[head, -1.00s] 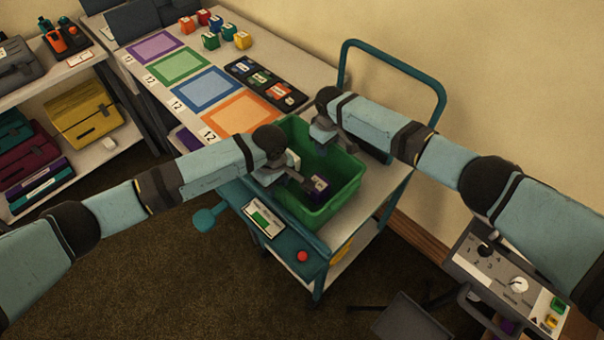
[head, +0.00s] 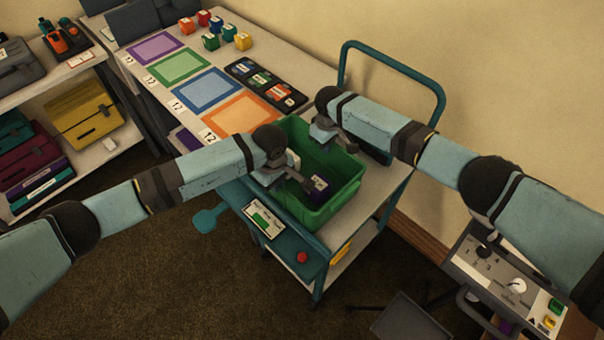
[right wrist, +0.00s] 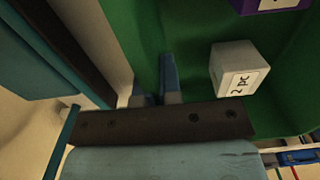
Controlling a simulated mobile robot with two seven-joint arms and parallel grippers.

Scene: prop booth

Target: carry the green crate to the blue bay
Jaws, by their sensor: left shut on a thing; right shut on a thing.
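The green crate (head: 345,191) sits on the top of a cart, with a dark purple block (head: 319,186) and a white block (head: 293,160) inside. My left gripper (head: 296,181) is shut on the crate's near left side. My right gripper (head: 337,143) is shut on its far side. In the right wrist view the fingers (right wrist: 156,92) are at the green wall (right wrist: 135,30), beside the white block (right wrist: 238,70) labelled "2 pc". The blue bay (head: 208,90) is a blue-framed square on the long table, between the green and orange squares.
The cart (head: 375,205) has a teal handle (head: 395,62) and a front panel with a red button (head: 302,257). A black tray of blocks (head: 240,70) and several loose coloured blocks (head: 211,41) lie on the table. The blue square is bare. A grey control box (head: 500,275) stands at the right.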

